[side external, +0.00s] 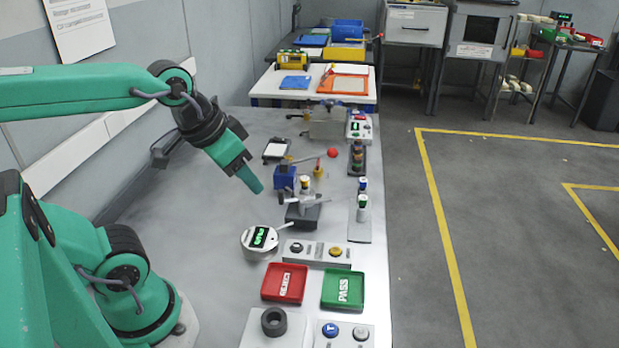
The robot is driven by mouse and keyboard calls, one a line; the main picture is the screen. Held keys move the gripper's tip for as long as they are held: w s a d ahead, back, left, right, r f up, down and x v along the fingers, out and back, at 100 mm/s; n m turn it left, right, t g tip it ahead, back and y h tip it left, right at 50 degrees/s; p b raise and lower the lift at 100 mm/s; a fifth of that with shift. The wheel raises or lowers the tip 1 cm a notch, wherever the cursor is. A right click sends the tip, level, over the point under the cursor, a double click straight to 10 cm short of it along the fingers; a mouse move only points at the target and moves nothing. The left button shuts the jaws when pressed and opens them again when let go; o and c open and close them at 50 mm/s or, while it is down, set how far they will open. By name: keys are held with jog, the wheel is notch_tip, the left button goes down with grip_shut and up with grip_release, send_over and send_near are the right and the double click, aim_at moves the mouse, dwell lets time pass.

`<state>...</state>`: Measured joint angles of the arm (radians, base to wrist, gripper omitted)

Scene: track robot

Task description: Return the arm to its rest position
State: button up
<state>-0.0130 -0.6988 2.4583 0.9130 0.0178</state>
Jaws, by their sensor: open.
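My green arm reaches in from the left in the side external view. My gripper (256,187) is green and points down and to the right above the grey bench (200,200). It is open and nothing shows between its fingers. It hangs left of the blue vise-like block (285,177) and above and behind the round white gauge (259,238) with a green display. It appears apart from both.
A red REJECT tray (285,283) and a green PASS tray (343,289) lie at the front. A dark ring (273,321) and button panels (319,253) are near them. Several small fixtures line the bench's right side. The bench's left part is clear.

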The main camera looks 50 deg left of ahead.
jog(key=shift+s+d+f, duration=0.15)
jog(key=shift+s+f, duration=0.15)
jog(key=shift+s, duration=0.2)
